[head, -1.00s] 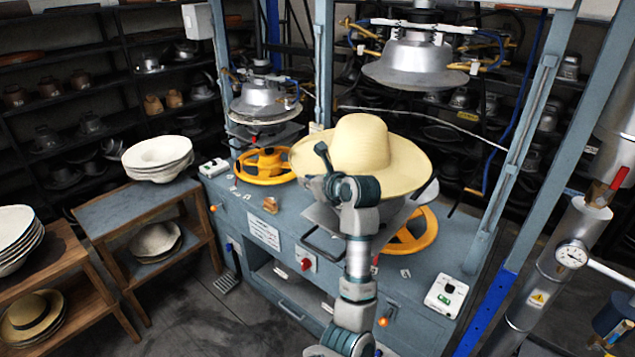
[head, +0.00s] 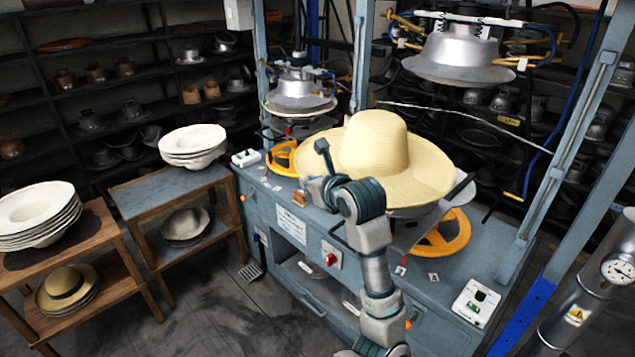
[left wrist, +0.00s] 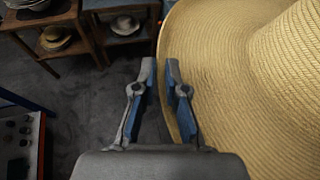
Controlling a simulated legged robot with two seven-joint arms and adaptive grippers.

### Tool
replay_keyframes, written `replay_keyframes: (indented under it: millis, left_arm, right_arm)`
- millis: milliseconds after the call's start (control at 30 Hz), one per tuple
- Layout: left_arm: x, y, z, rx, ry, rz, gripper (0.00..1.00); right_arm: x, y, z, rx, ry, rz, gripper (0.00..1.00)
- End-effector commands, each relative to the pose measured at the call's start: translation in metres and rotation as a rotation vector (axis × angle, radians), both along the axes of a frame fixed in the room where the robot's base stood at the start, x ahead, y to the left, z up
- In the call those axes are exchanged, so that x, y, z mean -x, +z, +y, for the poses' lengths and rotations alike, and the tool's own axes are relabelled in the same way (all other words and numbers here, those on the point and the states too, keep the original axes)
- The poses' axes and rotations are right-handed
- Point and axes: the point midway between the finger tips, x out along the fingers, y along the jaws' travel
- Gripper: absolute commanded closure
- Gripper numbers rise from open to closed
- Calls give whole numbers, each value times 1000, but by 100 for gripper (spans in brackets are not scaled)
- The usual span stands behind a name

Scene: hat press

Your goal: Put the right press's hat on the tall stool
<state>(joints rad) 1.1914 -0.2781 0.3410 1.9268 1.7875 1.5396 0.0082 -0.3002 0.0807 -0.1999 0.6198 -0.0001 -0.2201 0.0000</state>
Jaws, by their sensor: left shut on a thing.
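The straw-yellow hat (head: 378,150) with a wide brim is at the right press, below its raised silver upper die (head: 460,55). My left gripper (head: 322,150) is at the hat's left brim and is shut on it. In the left wrist view its fingers (left wrist: 164,72) pinch the edge of the brim, and the hat (left wrist: 240,70) fills the right side. The hat tilts a little, and its brim hides much of the press's lower part. Two wooden stands are at the left, one with a grey-blue top (head: 165,188); I cannot tell which is the tall stool. My right gripper is not in view.
White hats are stacked on the grey-blue top (head: 192,143) and on the left stand (head: 40,212). A straw hat (head: 65,283) lies on a lower shelf. The left press (head: 298,95) and blue-grey uprights stand close by. Floor (head: 215,305) is open before the stands.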

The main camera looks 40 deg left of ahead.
Motion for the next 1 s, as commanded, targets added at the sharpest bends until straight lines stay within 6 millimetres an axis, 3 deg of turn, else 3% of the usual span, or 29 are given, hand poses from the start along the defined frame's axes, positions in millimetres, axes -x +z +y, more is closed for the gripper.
replay_keyframes:
  millis: [433,1000]
  left_arm:
    - [7,0,0,0,0,-3,100]
    - [69,0,5,0,1,-5,100]
  right_arm:
    - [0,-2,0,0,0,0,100]
    - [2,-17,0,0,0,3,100]
